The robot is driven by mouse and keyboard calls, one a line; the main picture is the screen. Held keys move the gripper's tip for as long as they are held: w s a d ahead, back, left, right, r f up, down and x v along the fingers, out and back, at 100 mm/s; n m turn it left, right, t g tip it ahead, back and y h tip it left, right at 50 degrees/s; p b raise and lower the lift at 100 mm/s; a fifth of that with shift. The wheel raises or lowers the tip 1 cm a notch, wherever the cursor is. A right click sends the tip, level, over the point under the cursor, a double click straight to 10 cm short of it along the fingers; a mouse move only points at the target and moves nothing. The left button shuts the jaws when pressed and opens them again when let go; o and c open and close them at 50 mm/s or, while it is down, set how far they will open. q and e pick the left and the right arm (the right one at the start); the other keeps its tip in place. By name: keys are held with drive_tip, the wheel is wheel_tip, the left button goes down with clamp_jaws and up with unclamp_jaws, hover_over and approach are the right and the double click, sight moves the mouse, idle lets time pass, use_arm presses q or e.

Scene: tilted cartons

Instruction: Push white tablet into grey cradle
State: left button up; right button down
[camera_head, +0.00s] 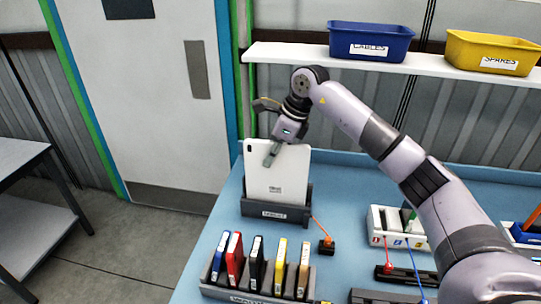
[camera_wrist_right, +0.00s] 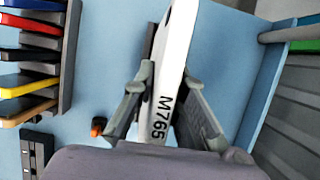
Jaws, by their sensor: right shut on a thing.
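The white tablet (camera_head: 262,182) stands upright at the grey cradle (camera_head: 272,211), near the back left of the blue table. Its lower edge is hidden behind the cradle's front wall, so I cannot tell how deep it sits. My right gripper (camera_head: 272,154) comes from above and is shut on the tablet near its top edge. In the right wrist view, the fingers of the gripper (camera_wrist_right: 160,106) lie on both sides of the tablet (camera_wrist_right: 177,50), whose edge reads M765. My left gripper is not in view.
A rack (camera_head: 258,291) with several coloured upright cases stands in front of the cradle. A white box (camera_head: 376,222) stands farther right. A shelf (camera_head: 290,52) carries a blue bin (camera_head: 369,42) and a yellow bin (camera_head: 491,52).

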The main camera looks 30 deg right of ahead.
sight(266, 141)
drive_tip(key=c, duration=1.5)
unclamp_jaws()
drive_tip(key=shift+c, duration=0.2)
drive_tip(key=o, duration=0.4)
drive_tip(key=shift+r+p, duration=2.5)
drive_tip(key=shift+r, duration=1.05)
